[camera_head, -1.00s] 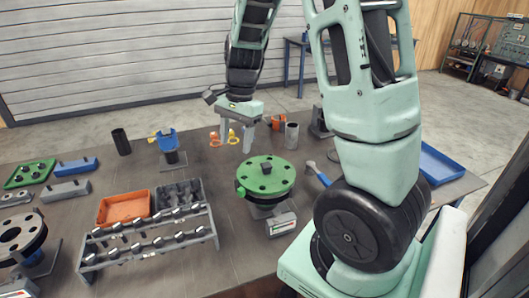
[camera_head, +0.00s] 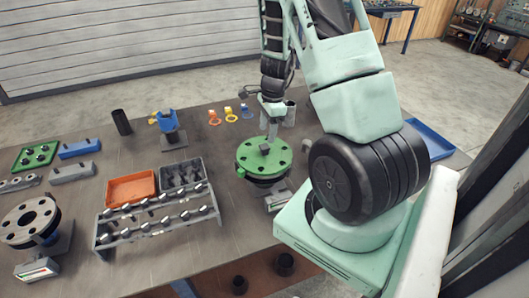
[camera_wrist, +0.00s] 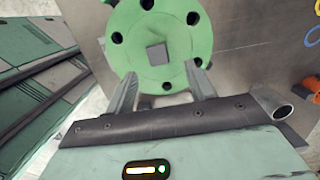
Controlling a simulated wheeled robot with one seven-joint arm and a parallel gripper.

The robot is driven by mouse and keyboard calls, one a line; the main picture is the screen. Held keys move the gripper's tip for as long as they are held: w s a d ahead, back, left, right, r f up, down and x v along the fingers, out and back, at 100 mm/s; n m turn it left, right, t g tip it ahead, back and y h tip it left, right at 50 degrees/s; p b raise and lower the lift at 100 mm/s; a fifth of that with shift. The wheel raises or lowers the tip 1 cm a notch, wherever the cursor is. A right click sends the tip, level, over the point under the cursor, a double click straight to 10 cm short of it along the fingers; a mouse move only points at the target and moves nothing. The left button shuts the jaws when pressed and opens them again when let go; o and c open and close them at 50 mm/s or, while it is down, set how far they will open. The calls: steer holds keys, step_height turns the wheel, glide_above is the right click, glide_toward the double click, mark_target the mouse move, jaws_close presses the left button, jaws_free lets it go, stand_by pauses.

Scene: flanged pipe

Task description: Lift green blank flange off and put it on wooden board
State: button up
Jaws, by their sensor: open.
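The green blank flange (camera_head: 258,160) lies on top of the dark pipe flange on its stand, right of the table's middle. It is a round disc with several dark holes and a small grey square knob (camera_head: 265,148) at its centre. The wrist view shows the disc (camera_wrist: 185,25) and its knob (camera_wrist: 158,54) from above. My gripper (camera_head: 273,134) is over the flange's far side. In the wrist view its fingers (camera_wrist: 160,78) are apart and reach over the near edge, with the knob beyond their tips and nothing between them. I cannot make out a wooden board.
A grey rack (camera_head: 158,226) of bolts and an orange tray (camera_head: 131,188) stand left of the flange. Another flanged pipe (camera_head: 30,222) is at far left. A blue clamp (camera_head: 168,122) stands behind, and a blue tray (camera_head: 430,140) lies at right. Bare table lies between rack and flange.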

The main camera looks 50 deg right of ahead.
mark_target(264, 146)
steer(key=shift+w+a+f+p, duration=0.15)
steer(key=shift+f+p, duration=0.2)
steer(key=shift+f, duration=0.55)
steer(key=shift+s+a+f+p, duration=0.1)
steer(key=shift+a+f+p, duration=0.2)
steer(key=shift+f, duration=0.65)
steer(key=shift+w+a+f+p, duration=0.1)
steer(key=shift+f+p, duration=0.3)
steer(key=shift+f, duration=0.5)
steer(key=shift+d, duration=0.1)
jaws_close()
